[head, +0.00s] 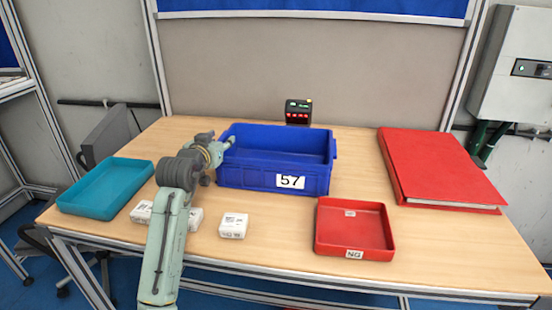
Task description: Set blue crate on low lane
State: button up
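The blue crate (275,176) stands upright on the wooden table, a little left of the middle, with a white label reading 57 on its front. Its inside looks empty as far as I can see. My gripper (229,143) is at the crate's left end, by the upper rim. My wrist hides part of that end, and the fingers are too small to tell whether they touch or grip the rim. No low lane can be made out in this view.
The wooden table (275,250) also holds a teal tray (106,189), a red NG tray (354,247), a red binder (436,168) and a black scanner with red lights (298,112). Small white boxes, one of them (233,226) in front of the crate, lie near my arm.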

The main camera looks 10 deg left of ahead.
grip_shut()
dwell(0.5)
jog(key=shift+r, duration=0.1)
dwell(0.3)
